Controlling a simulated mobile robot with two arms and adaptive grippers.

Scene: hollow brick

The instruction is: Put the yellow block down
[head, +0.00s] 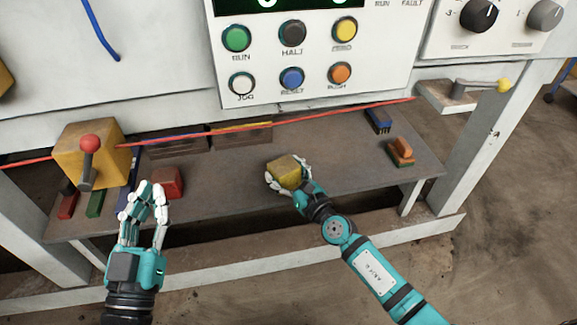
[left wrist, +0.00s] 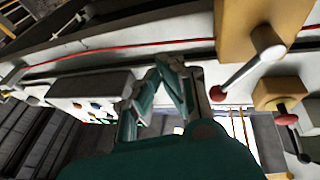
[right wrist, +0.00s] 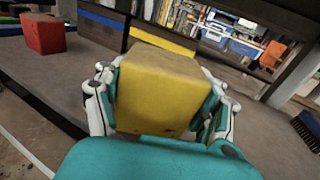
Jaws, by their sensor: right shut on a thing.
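The yellow block (head: 284,170) is a worn cube at the middle of the grey shelf (head: 345,160). My right gripper (head: 287,180) is shut on it, with fingers on two opposite sides. The block also fills the middle of the right wrist view (right wrist: 160,85), between the white and teal fingers (right wrist: 158,100). Whether its underside touches the shelf is hidden. My left gripper (head: 148,205) is in front of the shelf's left part, with fingers raised and nothing seen between them. It also shows in the left wrist view (left wrist: 160,95), its fingertips close together.
A red block (head: 168,183) lies left of the yellow block. A yellow box with a red-knobbed lever (head: 88,160) stands at the left. A button panel (head: 300,60) overhangs. The shelf between block and brushes is clear.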

